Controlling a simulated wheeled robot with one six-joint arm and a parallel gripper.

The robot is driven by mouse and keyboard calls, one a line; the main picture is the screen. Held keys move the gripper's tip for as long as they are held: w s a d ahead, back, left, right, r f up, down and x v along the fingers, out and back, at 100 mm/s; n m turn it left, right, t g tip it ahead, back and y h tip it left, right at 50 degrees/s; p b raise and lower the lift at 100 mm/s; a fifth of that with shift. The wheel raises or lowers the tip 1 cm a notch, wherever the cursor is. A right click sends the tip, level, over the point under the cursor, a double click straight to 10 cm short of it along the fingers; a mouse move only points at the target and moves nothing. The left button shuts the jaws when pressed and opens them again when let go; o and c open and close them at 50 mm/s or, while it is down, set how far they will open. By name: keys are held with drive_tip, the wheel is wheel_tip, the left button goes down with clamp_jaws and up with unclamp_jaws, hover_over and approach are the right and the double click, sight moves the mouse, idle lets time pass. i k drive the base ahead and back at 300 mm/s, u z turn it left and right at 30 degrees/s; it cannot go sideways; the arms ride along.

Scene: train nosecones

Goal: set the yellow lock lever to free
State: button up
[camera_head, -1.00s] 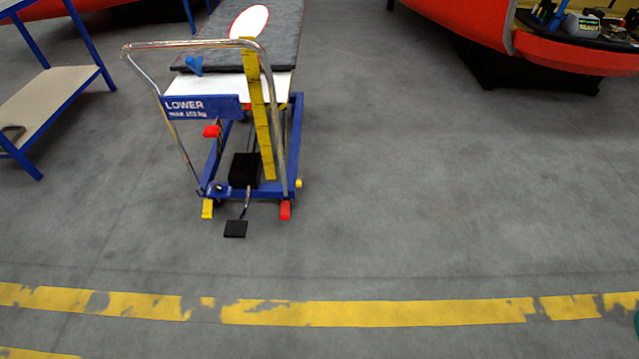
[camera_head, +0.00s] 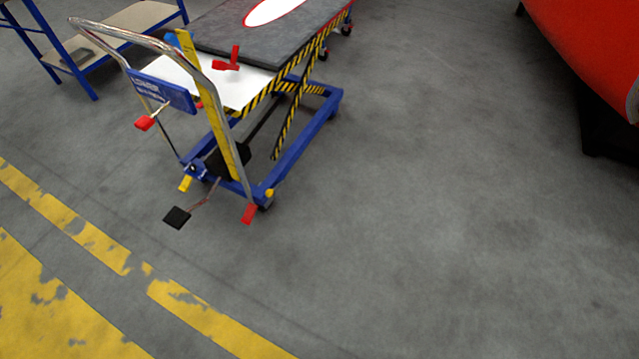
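A blue lift cart (camera_head: 297,157) stands on the floor at the upper left. A small yellow pedal-like tab (camera_head: 185,184) sits low at the cart's near left corner. A red tab (camera_head: 249,213) of similar shape sits at its near right corner, with a small yellow knob (camera_head: 269,192) just above it. I cannot tell for certain which yellow piece is the lock lever, nor read its setting. My gripper is not in view.
The cart has a bent metal push handle (camera_head: 160,45), a black foot pedal (camera_head: 177,217) and a red lever (camera_head: 146,123). A blue-framed shelf (camera_head: 130,22) stands behind left. A red body (camera_head: 595,60) is at the right. Grey floor between is clear.

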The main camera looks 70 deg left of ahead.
sight(270, 193)
drive_tip(key=u, duration=0.25)
drive_tip(key=i, duration=1.25)
drive_tip(key=u, duration=1.65)
drive_tip(key=i, duration=1.05)
drive_tip(key=u, duration=1)
